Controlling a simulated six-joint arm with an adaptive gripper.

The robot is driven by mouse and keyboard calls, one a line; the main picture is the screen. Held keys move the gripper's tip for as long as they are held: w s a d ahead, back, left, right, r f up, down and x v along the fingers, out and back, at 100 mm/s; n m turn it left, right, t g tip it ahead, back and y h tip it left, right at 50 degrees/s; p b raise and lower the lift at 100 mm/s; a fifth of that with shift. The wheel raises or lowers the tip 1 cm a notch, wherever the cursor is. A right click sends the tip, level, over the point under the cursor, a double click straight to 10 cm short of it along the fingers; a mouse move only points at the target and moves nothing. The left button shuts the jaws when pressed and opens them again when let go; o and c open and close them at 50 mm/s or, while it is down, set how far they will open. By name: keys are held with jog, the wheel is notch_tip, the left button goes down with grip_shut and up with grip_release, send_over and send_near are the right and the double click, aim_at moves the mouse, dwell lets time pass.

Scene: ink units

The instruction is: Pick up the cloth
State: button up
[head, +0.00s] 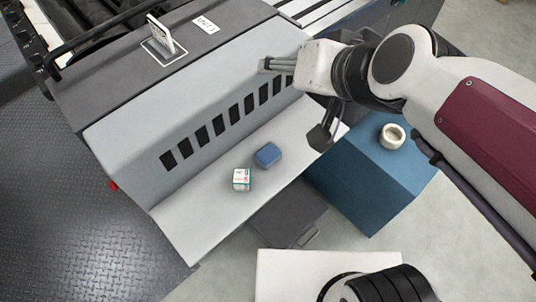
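A small folded blue piece, likely the cloth (268,155), lies on the light ledge of the grey machine in the head view. My gripper (292,102) is above and to the right of it in the picture, with its two fingers spread wide apart. Nothing shows between the fingers. The gripper looks apart from the blue piece, but its exact height above the ledge is hard to tell.
A small white and green box (241,180) stands close to the left of the blue piece. The light ledge (195,222) is bare further left. A pale ring-shaped roll (392,136) sits on a blue cabinet (360,185) at right. A slotted sloping panel (150,120) rises behind the ledge.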

jog(key=w+a+m+t, duration=0.2)
jog(key=w+a+m, duration=0.1)
jog(key=w+a, duration=0.4)
jog(key=m+g+h, duration=0.2)
jog(key=m+h, duration=0.4)
jog(key=h, duration=0.3)
send_over(264, 156)
jog(key=w+a, duration=0.2)
jog(key=a, duration=0.1)
notch_tip(264, 156, down, 16)
jog(key=s+f+h, duration=0.1)
jog(key=f, duration=0.4)
jog(key=s+f+h, duration=0.2)
jog(key=f, duration=0.3)
jog(key=s+a+f+h, duration=0.1)
jog(key=s+f, duration=0.1)
jog(key=f, duration=0.2)
jog(key=shift+f+t+h, duration=0.3)
jog(key=shift+f+h, duration=0.1)
jog(key=shift+s+d+f+h, duration=0.1)
jog(key=shift+s+f+h, duration=0.1)
jog(key=shift+f, duration=0.25)
jog(key=shift+s+d+f+h, duration=0.1)
jog(key=shift+s+f+h, duration=0.1)
jog(key=shift+f, duration=0.2)
jog(key=shift+x, duration=1.3)
jog(key=shift+w, duration=0.15)
